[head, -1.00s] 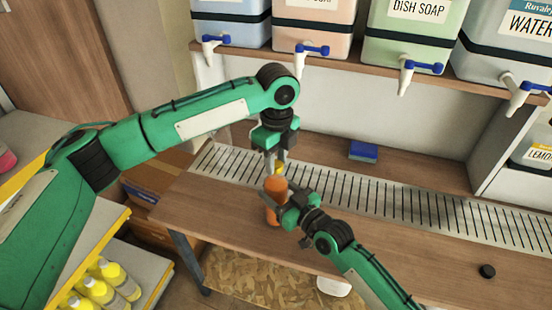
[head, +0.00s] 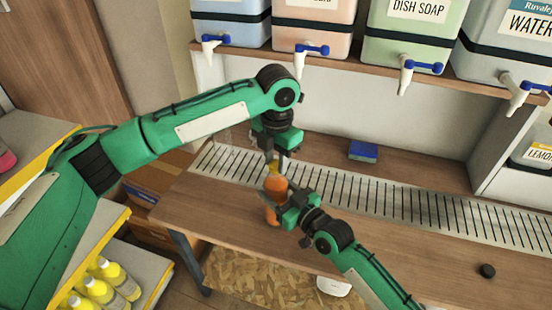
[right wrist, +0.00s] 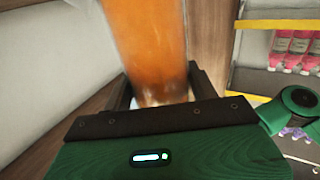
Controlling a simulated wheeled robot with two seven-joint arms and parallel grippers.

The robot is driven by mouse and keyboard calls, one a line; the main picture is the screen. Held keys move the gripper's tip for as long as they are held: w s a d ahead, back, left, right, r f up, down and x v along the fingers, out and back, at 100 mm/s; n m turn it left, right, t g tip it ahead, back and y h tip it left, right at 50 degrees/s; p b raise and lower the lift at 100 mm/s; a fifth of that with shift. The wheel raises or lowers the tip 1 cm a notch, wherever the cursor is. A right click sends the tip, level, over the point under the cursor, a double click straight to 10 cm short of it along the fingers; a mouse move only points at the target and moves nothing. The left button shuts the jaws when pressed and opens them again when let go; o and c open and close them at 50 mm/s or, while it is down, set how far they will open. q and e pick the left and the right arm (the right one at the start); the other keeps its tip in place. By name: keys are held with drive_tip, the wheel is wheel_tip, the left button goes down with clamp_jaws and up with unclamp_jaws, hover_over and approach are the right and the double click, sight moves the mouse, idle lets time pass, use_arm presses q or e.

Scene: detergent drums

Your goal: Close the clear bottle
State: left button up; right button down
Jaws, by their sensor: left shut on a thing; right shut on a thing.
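A see-through bottle with orange contents (head: 273,213) stands at the left part of the counter. My right gripper (head: 284,208) is shut around its side. In the right wrist view the orange bottle (right wrist: 148,45) fills the space between the fingers, with a paler base. The bottle's mouth is hidden. A faint transparent shape (head: 226,138) shows behind my left arm.
A slatted metal drain (head: 400,203) runs along the wooden counter (head: 400,250). A blue sponge-like block (head: 363,151) lies behind it. Drums with taps (head: 408,72) stand on the shelf above. The counter's middle is clear.

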use_arm(q)
drive_tip(key=m, duration=0.3)
drive_tip(key=shift+m, duration=0.4)
drive_tip(key=o, duration=0.9)
drive_tip(key=shift+r, duration=2.25)
